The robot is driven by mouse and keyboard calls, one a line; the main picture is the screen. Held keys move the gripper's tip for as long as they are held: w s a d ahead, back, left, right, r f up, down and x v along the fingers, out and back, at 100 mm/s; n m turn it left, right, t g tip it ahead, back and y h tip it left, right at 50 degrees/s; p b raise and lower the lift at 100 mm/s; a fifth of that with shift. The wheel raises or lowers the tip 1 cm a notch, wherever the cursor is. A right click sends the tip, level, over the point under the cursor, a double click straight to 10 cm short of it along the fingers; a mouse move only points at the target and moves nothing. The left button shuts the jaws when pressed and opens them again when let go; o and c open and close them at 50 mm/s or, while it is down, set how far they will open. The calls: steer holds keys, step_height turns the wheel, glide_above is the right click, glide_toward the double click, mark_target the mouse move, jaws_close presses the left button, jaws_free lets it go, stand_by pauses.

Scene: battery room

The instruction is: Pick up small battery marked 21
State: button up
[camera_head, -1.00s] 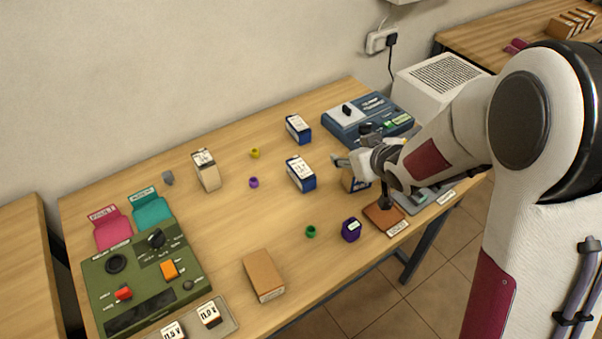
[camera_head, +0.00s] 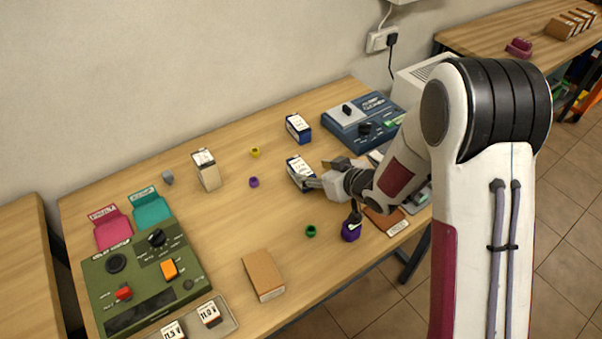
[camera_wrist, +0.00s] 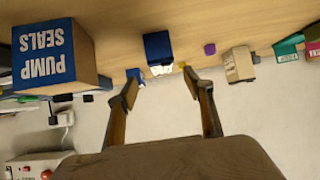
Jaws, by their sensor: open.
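Several block batteries with white tops stand on the table; I cannot read a 21 on any of them. A blue battery (camera_head: 299,170) stands just left of my gripper (camera_head: 320,174). A second blue battery (camera_head: 298,128) stands farther back, and a beige battery (camera_head: 206,172) stands to the left. In the wrist view, the nearer blue battery (camera_wrist: 158,47) is beyond my open, empty fingers (camera_wrist: 160,88). The farther blue battery (camera_wrist: 134,73) and the beige battery (camera_wrist: 239,66) also show there. Whether a finger touches the nearer blue battery is unclear.
A blue-topped PUMP SEALS box (camera_wrist: 55,60) is close beside my fingers. Yellow (camera_head: 255,152), purple (camera_head: 253,182) and green (camera_head: 311,231) caps lie around. A blue device (camera_head: 365,118) is at the back, a green tester (camera_head: 135,275) at left, a cardboard box (camera_head: 263,275) in front.

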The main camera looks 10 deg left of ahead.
mark_target(304, 171)
steer(key=shift+x, duration=1.3)
steer(key=shift+f, duration=0.1)
steer(key=shift+s+x, duration=0.2)
steer(key=shift+x, duration=2.45)
jaws_close()
